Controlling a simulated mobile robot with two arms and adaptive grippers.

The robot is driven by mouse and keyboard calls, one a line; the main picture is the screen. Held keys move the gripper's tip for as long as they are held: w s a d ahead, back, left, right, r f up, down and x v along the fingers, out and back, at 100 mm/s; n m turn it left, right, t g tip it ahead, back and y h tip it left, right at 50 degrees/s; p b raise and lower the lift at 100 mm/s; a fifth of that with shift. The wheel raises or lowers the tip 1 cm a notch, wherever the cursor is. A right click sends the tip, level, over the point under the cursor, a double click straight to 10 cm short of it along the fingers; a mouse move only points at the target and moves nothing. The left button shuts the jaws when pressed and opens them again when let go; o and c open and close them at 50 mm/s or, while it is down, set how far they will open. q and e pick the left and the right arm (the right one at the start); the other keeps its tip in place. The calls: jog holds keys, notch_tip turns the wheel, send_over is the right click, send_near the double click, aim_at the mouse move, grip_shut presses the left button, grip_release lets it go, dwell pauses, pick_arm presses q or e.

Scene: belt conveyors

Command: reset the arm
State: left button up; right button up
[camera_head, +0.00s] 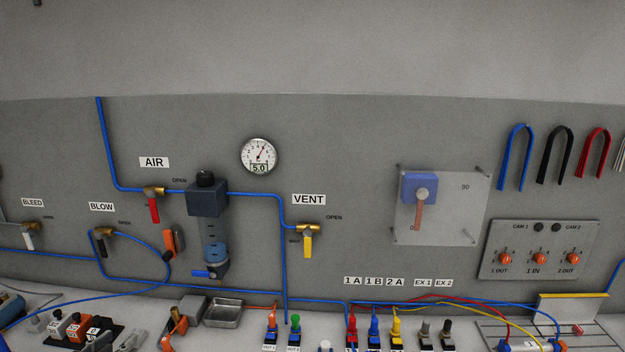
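Neither of my grippers shows in the camera head view, and no part of my arms can be made out. On the wall at right, a clear plate (455,208) carries a blue block (410,188) with a grey round hub. An orange pointer arm (419,217) hangs from the hub, pointing nearly straight down, close to the "0" mark. The "90" mark is at the plate's upper right.
On the wall are a red AIR valve handle (154,210), a yellow VENT handle (308,246), a gauge (258,155) with a 5.0 display, and a panel with orange knobs (540,258). Coloured connectors, a metal tray (222,313) and several parts crowd the bench below.

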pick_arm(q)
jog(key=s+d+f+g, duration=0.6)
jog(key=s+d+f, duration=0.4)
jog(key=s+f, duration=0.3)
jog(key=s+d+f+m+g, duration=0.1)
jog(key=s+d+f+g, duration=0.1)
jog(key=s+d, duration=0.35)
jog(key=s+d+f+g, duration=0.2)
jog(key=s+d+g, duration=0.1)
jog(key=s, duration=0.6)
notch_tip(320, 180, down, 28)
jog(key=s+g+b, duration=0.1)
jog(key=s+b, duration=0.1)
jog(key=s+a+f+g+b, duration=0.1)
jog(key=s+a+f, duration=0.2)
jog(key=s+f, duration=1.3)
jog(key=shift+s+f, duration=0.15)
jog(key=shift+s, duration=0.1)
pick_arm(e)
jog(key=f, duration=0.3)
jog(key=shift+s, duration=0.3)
